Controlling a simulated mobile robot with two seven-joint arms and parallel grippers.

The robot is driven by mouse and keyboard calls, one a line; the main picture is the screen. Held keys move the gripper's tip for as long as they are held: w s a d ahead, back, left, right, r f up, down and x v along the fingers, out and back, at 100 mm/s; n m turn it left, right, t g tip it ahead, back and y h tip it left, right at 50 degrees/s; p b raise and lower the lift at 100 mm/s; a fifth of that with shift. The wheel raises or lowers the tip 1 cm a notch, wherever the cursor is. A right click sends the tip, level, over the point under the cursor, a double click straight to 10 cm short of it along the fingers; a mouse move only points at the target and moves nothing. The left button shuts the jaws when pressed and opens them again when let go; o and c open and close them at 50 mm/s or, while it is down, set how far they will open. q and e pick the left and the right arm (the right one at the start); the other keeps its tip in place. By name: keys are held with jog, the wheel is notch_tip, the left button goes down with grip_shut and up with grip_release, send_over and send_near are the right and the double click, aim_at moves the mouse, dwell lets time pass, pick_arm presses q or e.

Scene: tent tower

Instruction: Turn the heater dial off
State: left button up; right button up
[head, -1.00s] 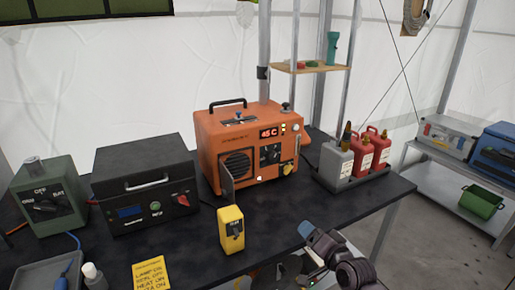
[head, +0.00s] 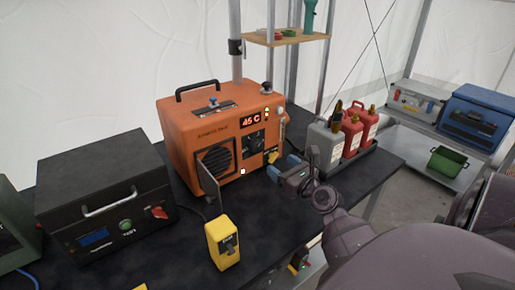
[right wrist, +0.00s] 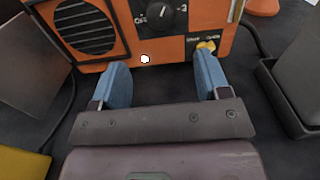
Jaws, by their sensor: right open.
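The orange heater (head: 218,135) stands on the black table, its display reading 45 C. Its black dial (head: 252,143) is on the front panel below the display. The dial also shows at the top of the right wrist view (right wrist: 158,14), with its pointer tilted up and to the right. My right gripper (head: 282,172) is in front of the heater's lower right corner, apart from the dial. In the right wrist view its two blue fingers (right wrist: 160,84) are spread apart with nothing between them. My left gripper is not in view.
A yellow switch box (head: 223,243) stands in front of the heater. A black power box (head: 107,195) is at left. Grey and red bottles (head: 352,137) stand in a tray at right. An open flap (head: 209,183) sticks out from the heater's front.

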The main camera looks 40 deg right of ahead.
aim_at(258, 148)
jog(key=w, duration=0.6)
jog(key=w+d, duration=0.1)
jog(key=w, duration=0.3)
jog(key=shift+w+f+b, duration=0.1)
jog(key=shift+b, duration=0.25)
jog(key=shift+w+d, duration=0.1)
jog(key=shift+w, duration=0.3)
jog(key=c, duration=0.9)
